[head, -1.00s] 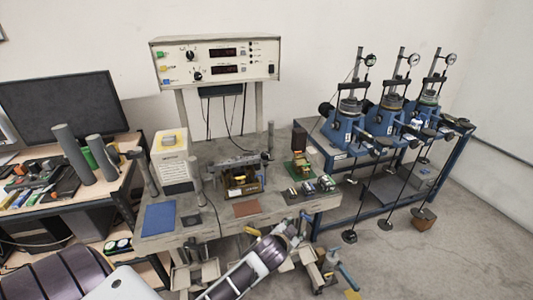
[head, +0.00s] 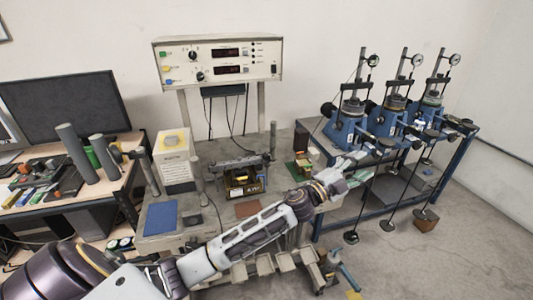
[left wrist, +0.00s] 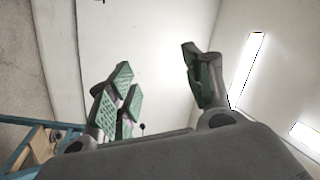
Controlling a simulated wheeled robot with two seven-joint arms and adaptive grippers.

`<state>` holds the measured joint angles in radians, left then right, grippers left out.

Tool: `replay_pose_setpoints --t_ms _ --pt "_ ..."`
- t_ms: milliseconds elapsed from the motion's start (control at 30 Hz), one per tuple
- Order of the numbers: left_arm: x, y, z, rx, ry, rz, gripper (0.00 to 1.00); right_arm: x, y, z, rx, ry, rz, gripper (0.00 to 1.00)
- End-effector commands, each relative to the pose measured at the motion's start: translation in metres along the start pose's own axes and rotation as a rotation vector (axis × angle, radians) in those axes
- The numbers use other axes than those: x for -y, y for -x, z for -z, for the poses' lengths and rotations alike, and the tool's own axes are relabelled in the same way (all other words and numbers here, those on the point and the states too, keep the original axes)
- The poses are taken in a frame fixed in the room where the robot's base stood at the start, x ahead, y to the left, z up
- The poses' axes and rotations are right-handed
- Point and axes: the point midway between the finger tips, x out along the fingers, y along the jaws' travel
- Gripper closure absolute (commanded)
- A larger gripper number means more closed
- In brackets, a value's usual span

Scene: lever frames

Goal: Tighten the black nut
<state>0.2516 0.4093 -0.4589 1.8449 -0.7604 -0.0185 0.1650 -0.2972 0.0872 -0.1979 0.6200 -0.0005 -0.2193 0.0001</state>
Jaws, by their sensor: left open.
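Three blue lever frames (head: 348,128) stand in a row on a blue steel stand at the right. They carry upright posts, dial gauges and dark round parts, including a black knob (head: 327,109) on the left side of the nearest frame. I cannot tell which dark part is the black nut. My left gripper (head: 352,163) is in front of and below the nearest frame, apart from the black knob. In the left wrist view its green-padded fingers (left wrist: 160,85) are spread, with only pale wall between them. My right gripper is not in view.
A workbench with a two-display control box (head: 217,60), a white box (head: 174,168) and a blue mat (head: 160,218) stands left of the frames. Long rods with weights (head: 388,224) hang below the levers. The floor at the right is clear.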

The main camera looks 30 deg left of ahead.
Motion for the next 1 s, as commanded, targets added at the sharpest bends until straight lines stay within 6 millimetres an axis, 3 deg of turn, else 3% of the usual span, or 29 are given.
replay_pose_setpoints --t_ms 233,500,767,1000 --pt "0.007 -0.024 0.04 -0.244 -0.194 -0.068 0.49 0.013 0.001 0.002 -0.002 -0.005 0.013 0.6" --pt "0.0 -0.033 0.064 -0.475 -0.402 -0.196 0.49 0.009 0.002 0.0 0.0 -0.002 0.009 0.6" --pt "-0.01 -0.029 0.063 -0.655 -0.595 -0.372 0.49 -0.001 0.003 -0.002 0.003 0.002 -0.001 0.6" --pt "-0.013 -0.017 0.039 -0.77 -0.76 -0.577 0.49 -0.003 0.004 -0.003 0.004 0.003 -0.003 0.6"
